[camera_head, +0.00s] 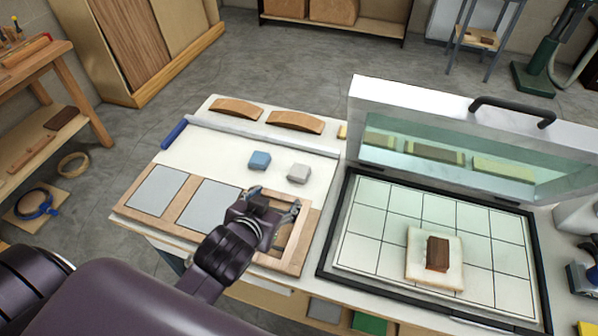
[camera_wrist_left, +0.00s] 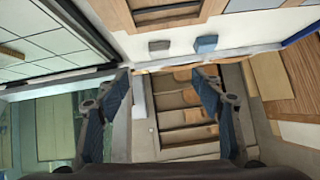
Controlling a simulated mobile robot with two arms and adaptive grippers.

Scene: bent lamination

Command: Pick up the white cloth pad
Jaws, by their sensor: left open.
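The white cloth pad (camera_head: 299,173) is a small pale grey-white block on the white worktop, just right of a blue block (camera_head: 259,160). In the left wrist view the pad (camera_wrist_left: 159,46) shows as a grey block beyond the fingertips, next to the blue block (camera_wrist_left: 206,43). My left gripper (camera_head: 274,202) is open and empty. In the head view it is over the framed tray, on the near side of the pad and apart from it. In the left wrist view its fingers (camera_wrist_left: 160,72) are spread wide. My right gripper is not in view.
A wooden frame (camera_head: 120,208) with grey panels lies along the near edge. Two curved wood pieces (camera_head: 296,122) lie at the back. A press with a raised glass lid (camera_head: 450,110) stands right; a cream square (camera_head: 452,276) bearing a brown block lies on its grid.

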